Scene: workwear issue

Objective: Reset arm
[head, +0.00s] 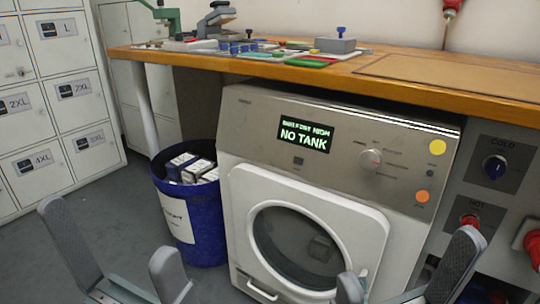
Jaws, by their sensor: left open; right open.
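My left gripper (108,230) is at the lower left of the head view, its two grey fingers apart and nothing between them. It is in front of the grey floor and the blue bin (205,235). My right gripper (410,258) is at the lower right, its fingers apart and nothing visible between them. It is in front of the dryer (335,185). The lower parts of both grippers are cut off by the frame's bottom edge.
The dryer's display (305,134) reads "NO TANK" and its round door is shut. The wooden counter (430,75) above holds tools and small coloured parts. Boxes fill the bin. Labelled lockers (60,110) stand left. Cold and hot valves (495,167) are at right.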

